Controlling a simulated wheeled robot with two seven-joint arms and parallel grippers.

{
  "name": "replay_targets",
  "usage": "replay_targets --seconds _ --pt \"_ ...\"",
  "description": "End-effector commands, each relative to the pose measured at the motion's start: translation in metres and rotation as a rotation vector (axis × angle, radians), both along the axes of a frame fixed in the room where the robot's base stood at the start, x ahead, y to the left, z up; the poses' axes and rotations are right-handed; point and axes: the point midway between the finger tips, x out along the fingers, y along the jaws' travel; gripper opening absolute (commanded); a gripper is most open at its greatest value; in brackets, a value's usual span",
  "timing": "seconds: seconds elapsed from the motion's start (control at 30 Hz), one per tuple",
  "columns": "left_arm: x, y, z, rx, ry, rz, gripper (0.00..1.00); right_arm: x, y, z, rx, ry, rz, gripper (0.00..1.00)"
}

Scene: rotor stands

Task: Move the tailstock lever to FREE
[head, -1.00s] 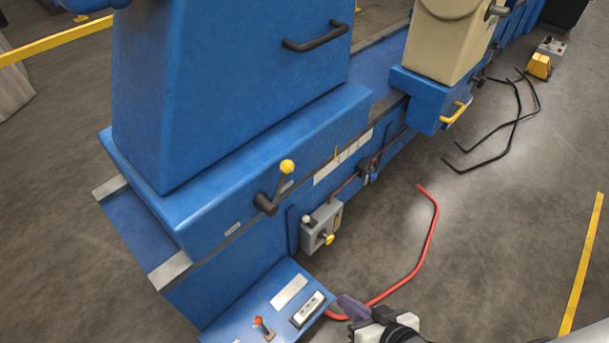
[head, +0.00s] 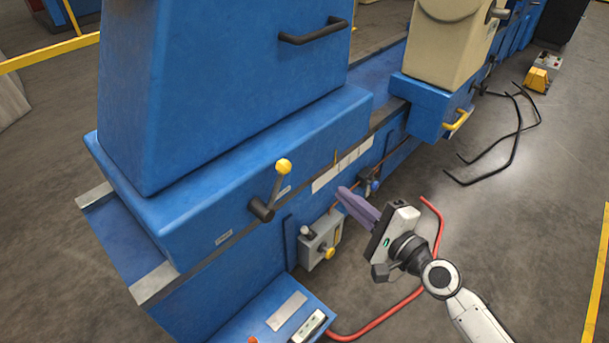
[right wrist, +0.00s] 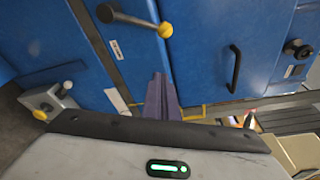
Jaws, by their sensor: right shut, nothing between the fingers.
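The tailstock lever (head: 275,192) is a dark grey arm with a yellow ball knob, on a black hub low on the blue tailstock (head: 220,90). In the head view it stands nearly upright, leaning slightly right. In the right wrist view the lever (right wrist: 135,20) reaches right from its hub to the yellow knob. My right gripper (head: 342,192) has its purple fingers shut and empty, right of the lever and apart from it. The fingers also show in the right wrist view (right wrist: 160,82), below the knob. A small plate near the lever is too small to read. My left gripper is not in view.
A grey box (head: 320,240) with a yellow knob sits below the lever. A blue control panel (head: 280,315) juts out at the bottom. A red cable (head: 390,310) and black cables (head: 517,140) lie on the floor. A black handle (head: 312,34) is on the tailstock's upper face.

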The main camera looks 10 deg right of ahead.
Motion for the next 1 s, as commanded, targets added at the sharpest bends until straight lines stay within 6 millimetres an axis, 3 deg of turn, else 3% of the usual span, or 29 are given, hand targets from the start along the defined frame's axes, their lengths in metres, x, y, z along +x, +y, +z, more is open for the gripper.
replay_targets --seconds 0.27,0.67,0.7,0.8,1.0 --pt "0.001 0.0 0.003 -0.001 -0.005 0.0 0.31 0.02 0.008 -0.001 0.0 -0.002 0.001 0.0" --pt "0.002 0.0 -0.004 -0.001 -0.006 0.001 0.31 0.097 0.038 -0.009 -0.001 -0.001 0.002 0.0" --pt "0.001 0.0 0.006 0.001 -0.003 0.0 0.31 0.093 0.047 -0.002 0.001 0.001 0.003 0.0" --pt "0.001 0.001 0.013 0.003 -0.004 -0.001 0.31 0.091 0.06 0.002 0.0 0.002 0.003 0.0" --pt "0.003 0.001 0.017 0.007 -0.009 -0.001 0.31 0.09 0.073 0.004 -0.002 0.001 0.001 0.0"
